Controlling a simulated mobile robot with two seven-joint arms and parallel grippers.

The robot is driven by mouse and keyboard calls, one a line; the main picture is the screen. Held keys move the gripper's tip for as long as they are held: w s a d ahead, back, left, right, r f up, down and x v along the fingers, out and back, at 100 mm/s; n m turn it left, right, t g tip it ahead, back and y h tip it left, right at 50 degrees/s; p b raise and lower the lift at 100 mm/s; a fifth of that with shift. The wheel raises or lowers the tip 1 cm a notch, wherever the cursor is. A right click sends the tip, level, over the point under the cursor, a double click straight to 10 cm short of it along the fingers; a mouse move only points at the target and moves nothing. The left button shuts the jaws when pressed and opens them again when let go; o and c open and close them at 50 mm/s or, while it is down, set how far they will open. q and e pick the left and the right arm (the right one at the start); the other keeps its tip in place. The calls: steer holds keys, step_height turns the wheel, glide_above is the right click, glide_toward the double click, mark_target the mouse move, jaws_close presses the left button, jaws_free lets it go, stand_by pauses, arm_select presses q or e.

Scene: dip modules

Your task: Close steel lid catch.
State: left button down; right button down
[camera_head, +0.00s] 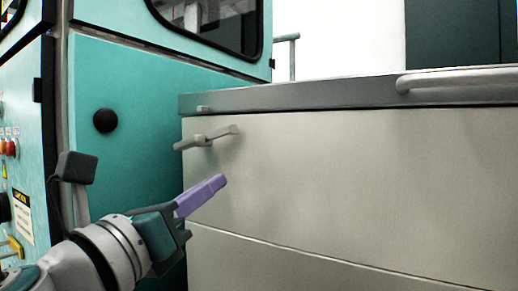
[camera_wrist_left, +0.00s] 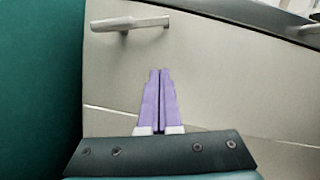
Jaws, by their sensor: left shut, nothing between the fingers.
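The steel lid catch (camera_head: 205,138) is a grey lever on the upper left of a beige-grey front panel, just below the lid (camera_head: 330,95). A small steel piece (camera_head: 203,108) sits on the lid's edge above it. In the left wrist view the catch (camera_wrist_left: 130,23) lies at the top, beyond my fingertips. My left gripper (camera_head: 222,180) has purple fingers, pressed together and empty. It is below the catch in the head view, apart from it. The lid looks down on the box. My right gripper is not in view.
A teal machine cabinet (camera_head: 140,75) with a round black knob (camera_head: 105,120) stands close on the left. A long bar handle (camera_head: 460,78) runs along the lid at the right. The panel right of the catch is bare.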

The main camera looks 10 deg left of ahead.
mark_target(205, 139)
arm_select(q)
steer(key=x, duration=0.3)
steer(key=shift+w+r, duration=0.15)
steer(key=shift+w, duration=0.1)
steer(key=r+p, duration=0.1)
steer(key=r, duration=0.1)
steer(key=shift+a+r+p, duration=0.35)
steer(key=shift+r+p, duration=0.05)
steer(key=shift+w+a+r, duration=0.1)
steer(key=shift+a+r, duration=0.1)
steer(key=shift+r, duration=0.2)
steer(key=shift+p, duration=0.3)
steer(key=shift+r+n+p, duration=0.2)
steer(key=shift+n+p, duration=0.1)
steer(key=shift+n, duration=0.1)
